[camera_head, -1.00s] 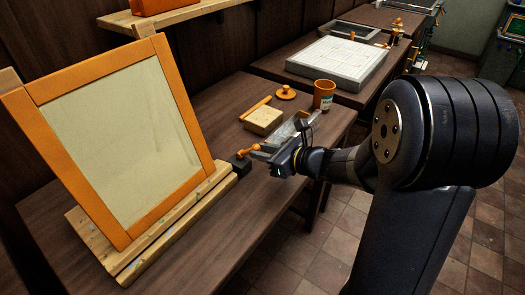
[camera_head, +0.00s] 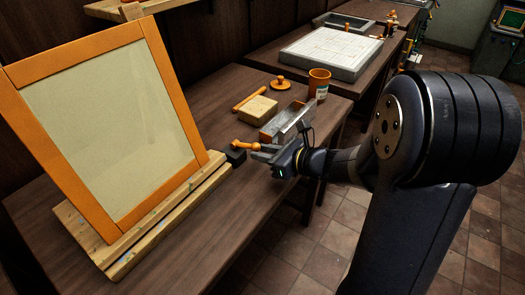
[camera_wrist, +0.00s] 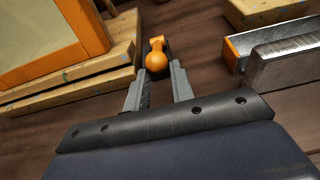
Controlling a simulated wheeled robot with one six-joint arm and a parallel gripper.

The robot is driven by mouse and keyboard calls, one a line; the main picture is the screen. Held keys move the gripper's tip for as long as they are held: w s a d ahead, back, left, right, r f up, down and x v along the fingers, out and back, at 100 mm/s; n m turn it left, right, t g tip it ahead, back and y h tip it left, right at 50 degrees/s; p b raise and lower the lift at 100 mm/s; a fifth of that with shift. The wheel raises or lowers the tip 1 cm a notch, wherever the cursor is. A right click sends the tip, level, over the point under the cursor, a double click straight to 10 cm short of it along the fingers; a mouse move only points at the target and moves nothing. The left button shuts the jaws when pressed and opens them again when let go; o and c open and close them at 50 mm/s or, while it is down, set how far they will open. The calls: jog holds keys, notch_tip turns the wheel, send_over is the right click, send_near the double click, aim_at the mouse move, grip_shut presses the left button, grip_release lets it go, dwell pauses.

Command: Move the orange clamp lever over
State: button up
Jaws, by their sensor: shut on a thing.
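The orange clamp lever (camera_head: 248,146) sits by a small dark block (camera_head: 235,158) at the right end of the screen's wooden base. Its round knob shows in the wrist view (camera_wrist: 156,62). My gripper (camera_head: 262,151) is at the lever's near end, its two grey fingers either side of the knob in the wrist view (camera_wrist: 160,82), shut on it. The orange-framed screen (camera_head: 170,92) stands tilted on the wooden base (camera_head: 170,222). The lever's pivot is hard to make out.
A metal trough (camera_head: 287,122) lies close to my gripper. Behind it are a sponge-like block (camera_head: 259,109), an orange rod (camera_head: 249,98), an orange knobbed disc (camera_head: 281,84) and an orange cup (camera_head: 318,83). The table front is clear.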

jog(key=shift+f, duration=0.3)
jog(key=shift+c, duration=0.3)
jog(key=shift+s+d+f+b, duration=0.1)
jog(key=shift+d+f+b, duration=0.05)
jog(key=shift+f+b, duration=0.4)
grip_shut()
jog(key=shift+r, duration=0.1)
jog(key=shift+c, duration=0.7)
grip_release()
jog(key=o, duration=0.5)
jog(key=v, duration=1.1)
